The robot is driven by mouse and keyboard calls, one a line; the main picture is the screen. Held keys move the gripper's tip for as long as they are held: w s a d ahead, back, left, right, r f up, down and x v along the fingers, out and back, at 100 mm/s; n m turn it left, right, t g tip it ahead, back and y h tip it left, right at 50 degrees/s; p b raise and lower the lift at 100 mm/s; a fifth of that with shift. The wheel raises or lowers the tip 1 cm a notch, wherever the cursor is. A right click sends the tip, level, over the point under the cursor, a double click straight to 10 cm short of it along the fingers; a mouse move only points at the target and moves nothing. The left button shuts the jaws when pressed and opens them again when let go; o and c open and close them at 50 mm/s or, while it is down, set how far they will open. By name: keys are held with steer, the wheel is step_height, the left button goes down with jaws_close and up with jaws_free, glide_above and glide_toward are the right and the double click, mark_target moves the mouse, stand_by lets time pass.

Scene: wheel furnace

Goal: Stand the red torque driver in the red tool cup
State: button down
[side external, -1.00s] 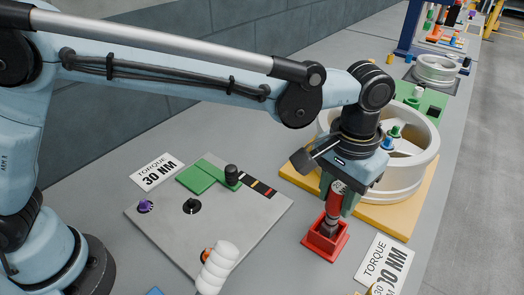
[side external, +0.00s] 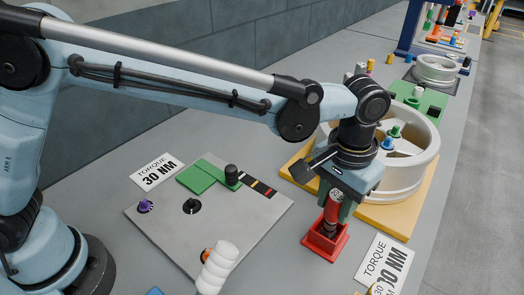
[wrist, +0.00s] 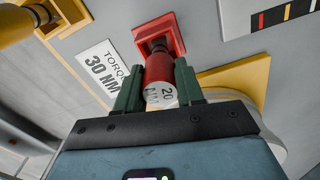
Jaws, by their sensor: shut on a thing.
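The red torque driver (side external: 332,208) is upright in my gripper (side external: 337,200), with its lower end inside the red tool cup (side external: 325,246). In the wrist view the driver (wrist: 158,75) sits between the two green fingers of my gripper (wrist: 158,92), its round end marked "20" facing the camera. The square red cup (wrist: 139,34) shows beyond it. My gripper is shut on the driver, above the cup. The cup walls hide the driver's tip, so I cannot tell whether it touches the bottom.
A silver wheel (side external: 405,170) on a yellow base (side external: 385,222) stands close behind my gripper. A "30 NM" card (side external: 384,264) lies right of the cup.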

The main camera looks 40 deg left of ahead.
steer(key=c, duration=0.6)
jaws_free()
step_height(320, 180, up, 12)
steer(key=w+a+r+t, duration=0.1)
steer(key=a, duration=0.8)
steer(key=s+a+f+t, duration=0.2)
steer(key=s+a, duration=0.1)
steer(key=a, duration=0.4)
steer(key=s+a+f+n+t, duration=0.1)
steer(key=s+a+f+t, duration=0.1)
steer(key=a, duration=0.5)
steer(key=s+a+f+n+t, duration=0.1)
steer(key=s+a+f, duration=0.3)
steer(key=a, duration=0.4)
steer(key=shift+f+t, duration=0.15)
steer(key=shift+t, duration=0.45)
